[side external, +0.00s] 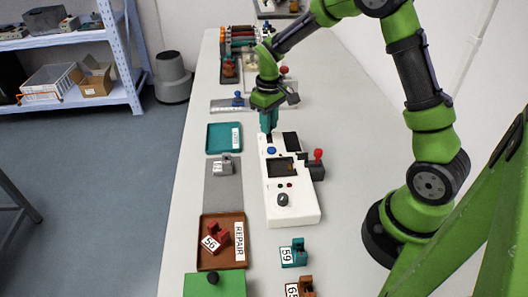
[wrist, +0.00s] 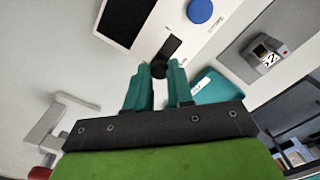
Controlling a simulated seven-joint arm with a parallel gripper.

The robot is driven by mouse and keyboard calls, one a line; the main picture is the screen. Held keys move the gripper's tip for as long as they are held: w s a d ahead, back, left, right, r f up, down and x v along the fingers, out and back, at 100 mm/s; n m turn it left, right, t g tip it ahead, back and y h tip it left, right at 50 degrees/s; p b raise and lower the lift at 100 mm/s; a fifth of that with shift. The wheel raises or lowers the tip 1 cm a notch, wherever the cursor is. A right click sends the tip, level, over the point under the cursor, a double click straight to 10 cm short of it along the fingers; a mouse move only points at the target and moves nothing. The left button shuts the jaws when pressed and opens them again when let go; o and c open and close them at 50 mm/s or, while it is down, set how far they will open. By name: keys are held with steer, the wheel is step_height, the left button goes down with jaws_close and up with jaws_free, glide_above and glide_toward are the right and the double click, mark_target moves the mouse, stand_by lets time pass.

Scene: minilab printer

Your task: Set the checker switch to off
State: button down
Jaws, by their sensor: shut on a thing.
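The checker is a white box (side external: 301,210) standing on the bench in the side external view. It has a dark screen, a blue button (side external: 271,150) and a black knob at its near end. Its white top also shows in the wrist view (wrist: 148,47), with the blue button (wrist: 200,11) at the upper right. My gripper (side external: 268,134) points down at the checker's far left corner. In the wrist view its teal fingers (wrist: 158,80) are shut on a small black switch (wrist: 159,69). The fingers partly hide the switch, so its set position cannot be told.
A red-knobbed lever (side external: 318,156) sticks out at the checker's right. To the left lie a teal tray (side external: 209,141), a grey plate (side external: 215,190) with a grey numbered part, and a brown repair tray (side external: 210,259).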

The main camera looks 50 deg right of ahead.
steer(key=shift+w+d, duration=0.15)
steer(key=c, duration=1)
jaws_free()
steer(key=shift+r, duration=0.1)
step_height(320, 180, up, 17)
steer(key=shift+f, duration=0.1)
